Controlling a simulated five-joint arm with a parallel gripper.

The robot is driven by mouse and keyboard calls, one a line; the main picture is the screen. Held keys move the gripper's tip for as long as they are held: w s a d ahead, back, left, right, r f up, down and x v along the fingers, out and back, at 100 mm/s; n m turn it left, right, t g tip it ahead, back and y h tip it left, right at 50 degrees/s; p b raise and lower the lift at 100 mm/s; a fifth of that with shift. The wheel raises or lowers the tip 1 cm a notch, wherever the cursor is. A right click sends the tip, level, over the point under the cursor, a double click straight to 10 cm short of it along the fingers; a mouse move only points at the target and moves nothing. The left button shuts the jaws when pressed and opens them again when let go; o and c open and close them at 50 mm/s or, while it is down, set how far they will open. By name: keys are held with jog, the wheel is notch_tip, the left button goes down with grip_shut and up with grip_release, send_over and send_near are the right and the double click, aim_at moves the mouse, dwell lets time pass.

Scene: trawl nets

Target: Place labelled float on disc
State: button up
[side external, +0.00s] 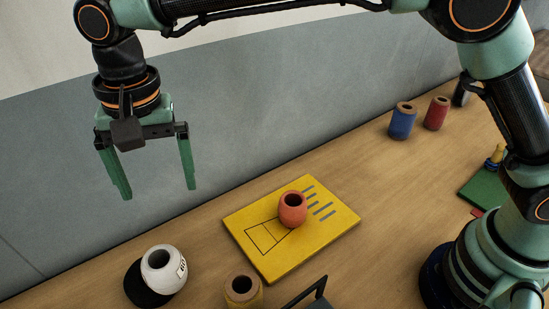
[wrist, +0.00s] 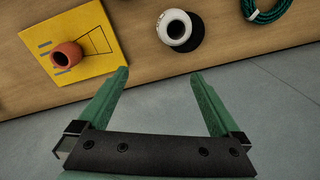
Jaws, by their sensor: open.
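The white float (side external: 158,258) has a dark opening on top and a small marked label on its right side. It appears to stand upright on the black disc (side external: 136,289), which shows at its left and front. The wrist view also shows the white float (wrist: 164,30) over the black disc (wrist: 197,38). The float hides part of the disc, so I cannot tell how well it is centred. My gripper (side external: 156,190) is open and empty, high above and apart from the float. Its two green fingers (wrist: 159,73) also show in the wrist view.
A yellow board (side external: 322,236) with printed lines holds an orange-red float (side external: 292,216). A yellow float (side external: 243,297) stands at the front edge of view. Blue (side external: 402,125) and red (side external: 435,116) floats stand farther back. A green rope coil (wrist: 264,14) lies beyond the disc.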

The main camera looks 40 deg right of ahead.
jog(key=w+d+r+n+t, duration=0.1)
jog(key=d+r, duration=0.3)
jog(key=d, duration=0.6)
jog(key=w+d+r+n+t, duration=0.1)
jog(key=d+r, duration=0.3)
jog(key=d, duration=0.6)
jog(key=s+d+f+n+t, duration=0.1)
jog(key=s+d+f, duration=0.1)
jog(key=s+d, duration=0.3)
jog(key=s+d+f+n+t, duration=0.1)
jog(key=s+d, duration=0.4)
jog(key=d, duration=0.8)
jog(key=shift+d+f+t, duration=0.25)
jog(key=shift+f+t, duration=0.35)
jog(key=shift+f, duration=0.05)
